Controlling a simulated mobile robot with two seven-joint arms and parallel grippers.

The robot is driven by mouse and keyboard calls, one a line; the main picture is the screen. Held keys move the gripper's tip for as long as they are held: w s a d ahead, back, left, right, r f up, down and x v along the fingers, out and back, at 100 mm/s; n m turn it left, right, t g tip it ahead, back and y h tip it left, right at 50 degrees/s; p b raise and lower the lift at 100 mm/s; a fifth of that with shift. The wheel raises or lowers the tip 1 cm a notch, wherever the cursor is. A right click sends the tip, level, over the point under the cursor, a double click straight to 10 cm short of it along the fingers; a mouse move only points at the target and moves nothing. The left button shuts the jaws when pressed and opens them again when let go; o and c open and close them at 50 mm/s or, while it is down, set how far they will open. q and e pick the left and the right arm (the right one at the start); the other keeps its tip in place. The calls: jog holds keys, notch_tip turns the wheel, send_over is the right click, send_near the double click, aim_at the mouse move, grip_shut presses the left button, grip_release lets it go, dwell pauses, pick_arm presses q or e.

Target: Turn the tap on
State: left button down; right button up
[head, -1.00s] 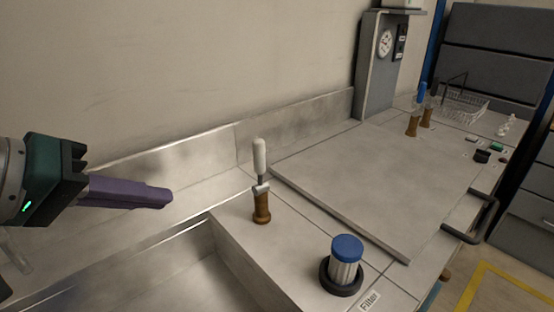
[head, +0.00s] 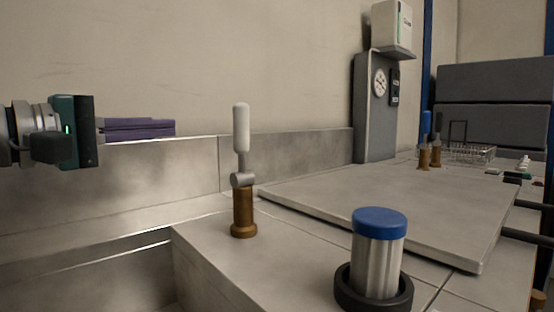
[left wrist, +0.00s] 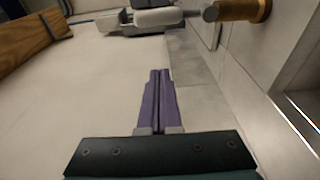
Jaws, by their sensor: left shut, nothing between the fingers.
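The tap in the head view is a brass post with a white upright handle (head: 241,130) on a grey joint. Its brass base (head: 243,212) stands on the bench beside the sink basin. The tap also shows at the top of the left wrist view, with its white handle (left wrist: 158,17) and brass base (left wrist: 243,9). My left gripper (head: 174,128) is shut and empty, its purple fingers pointing right, to the left of the tap handle and apart from it. Its fingers (left wrist: 159,75) point toward the handle in the left wrist view. My right gripper is not in view.
A blue-capped filter (head: 379,225) stands in a black ring at the front. A flat metal panel (head: 400,215) lies right of the tap. Two more taps, one with a blue handle (head: 426,122), stand farther back near a wire basket (head: 470,153). The sink basin (head: 100,275) lies at lower left.

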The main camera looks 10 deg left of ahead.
aim_at(242, 145)
pick_arm(q)
jog(key=shift+a, duration=0.1)
jog(key=shift+w, duration=0.1)
jog(key=w+d, duration=0.5)
jog(key=d, duration=0.2)
jog(key=shift+w+d, duration=0.25)
jog(key=shift+w, duration=0.15)
dwell(0.5)
